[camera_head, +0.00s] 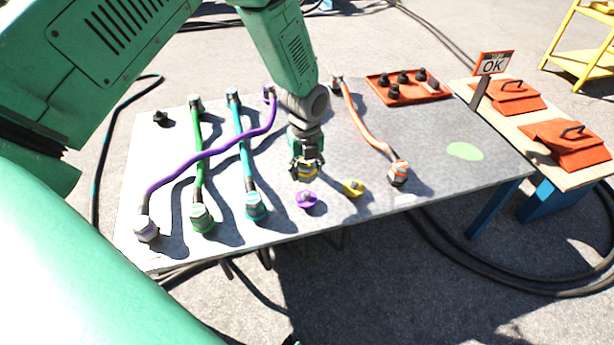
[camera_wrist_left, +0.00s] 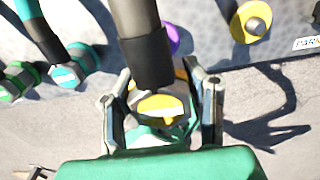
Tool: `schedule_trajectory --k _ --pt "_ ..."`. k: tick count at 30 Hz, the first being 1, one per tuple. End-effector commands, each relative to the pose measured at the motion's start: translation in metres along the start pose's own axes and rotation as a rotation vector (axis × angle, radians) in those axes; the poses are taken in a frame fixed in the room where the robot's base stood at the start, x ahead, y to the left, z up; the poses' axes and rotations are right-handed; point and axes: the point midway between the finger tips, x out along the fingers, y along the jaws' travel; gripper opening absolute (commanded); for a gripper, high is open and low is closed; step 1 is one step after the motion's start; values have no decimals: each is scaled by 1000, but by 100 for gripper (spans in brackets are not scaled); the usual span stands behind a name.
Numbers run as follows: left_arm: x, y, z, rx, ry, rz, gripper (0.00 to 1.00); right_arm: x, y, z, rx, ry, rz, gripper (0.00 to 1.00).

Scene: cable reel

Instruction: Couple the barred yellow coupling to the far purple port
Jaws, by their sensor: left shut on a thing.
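My left gripper (camera_head: 306,168) hangs above the table, shut on the yellow coupling (camera_wrist_left: 160,106). A pale bar crosses the coupling's yellow face in the left wrist view, and a dark sleeve runs up from it. An open purple port (camera_head: 306,199) sits by the table's lower edge, just below the gripper in the head view. In the left wrist view the purple port (camera_wrist_left: 172,40) is partly hidden behind the sleeve. The coupling looks apart from it. A purple cable end (camera_head: 269,94) sits at the table's upper edge. My right gripper is not in view.
An open yellow port (camera_head: 353,188) lies right of the purple one. Green (camera_head: 201,216), cyan (camera_head: 255,206) and orange (camera_head: 398,173) couplings stand along the lower edge. A purple cable (camera_head: 210,152) crosses the green and cyan cables. A red tray (camera_head: 435,95) holds black caps.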

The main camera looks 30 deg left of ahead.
Motion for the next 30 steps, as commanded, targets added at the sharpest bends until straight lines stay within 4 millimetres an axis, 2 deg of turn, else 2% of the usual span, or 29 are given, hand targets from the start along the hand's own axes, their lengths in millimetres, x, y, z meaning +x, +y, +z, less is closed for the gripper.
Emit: schedule_trajectory --k 1,3,8,26,30 --pt "-8 0 1 -1 -1 -1 0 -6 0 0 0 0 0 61" --pt "-10 0 1 0 -3 -2 0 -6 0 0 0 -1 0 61" --pt "-2 0 2 0 -4 -2 0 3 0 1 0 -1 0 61" --pt "61 0 2 0 -6 -3 0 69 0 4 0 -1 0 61" --pt "71 0 2 0 -4 -2 0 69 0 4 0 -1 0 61"
